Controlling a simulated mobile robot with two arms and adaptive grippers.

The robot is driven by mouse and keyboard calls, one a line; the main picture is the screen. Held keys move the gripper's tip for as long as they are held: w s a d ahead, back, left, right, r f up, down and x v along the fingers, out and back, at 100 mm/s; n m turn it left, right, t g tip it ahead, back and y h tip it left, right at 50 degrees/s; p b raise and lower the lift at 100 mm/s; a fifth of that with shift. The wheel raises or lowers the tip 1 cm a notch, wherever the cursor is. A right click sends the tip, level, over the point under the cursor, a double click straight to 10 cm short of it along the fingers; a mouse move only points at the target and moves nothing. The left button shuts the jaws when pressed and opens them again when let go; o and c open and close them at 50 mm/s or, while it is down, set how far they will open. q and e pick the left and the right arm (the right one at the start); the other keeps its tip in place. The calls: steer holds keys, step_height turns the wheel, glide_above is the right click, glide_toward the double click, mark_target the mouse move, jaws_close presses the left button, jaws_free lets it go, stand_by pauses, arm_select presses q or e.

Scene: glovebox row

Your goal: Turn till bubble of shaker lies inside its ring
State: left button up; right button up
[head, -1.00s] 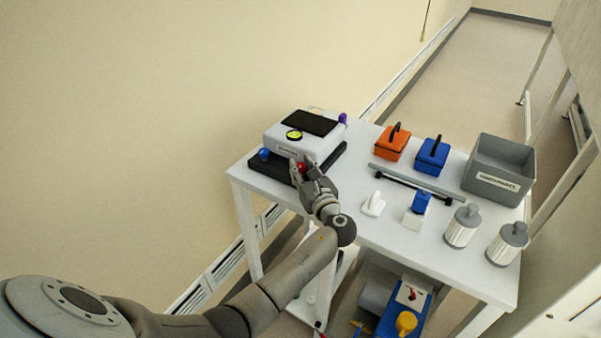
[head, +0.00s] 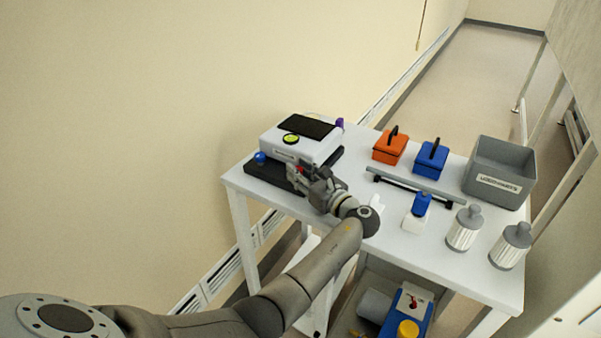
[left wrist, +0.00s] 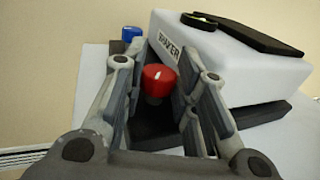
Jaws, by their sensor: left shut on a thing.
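The shaker (head: 300,144) is a white box with a dark top plate on a black base, at the table's far left corner. Its round yellow-green level (head: 291,138) sits on the top; the bubble is too small to tell from its ring. A blue knob (head: 260,157) is at the base's left corner, and a purple knob (head: 340,122) at the back right. My left gripper (head: 303,174) is at the front corner, shut on the red knob (left wrist: 157,76), which shows between its fingers in the left wrist view. There the level (left wrist: 199,20) is seen edge-on. My right gripper is out of view.
To the right stand an orange box (head: 390,146), a blue box (head: 431,159), a grey bin (head: 499,170) and two grey-capped jars (head: 464,229). A wall is behind.

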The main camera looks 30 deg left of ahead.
arm_select(q)
steer(key=o, duration=1)
steer(key=shift+o, duration=0.2)
steer(key=shift+v, duration=3.95)
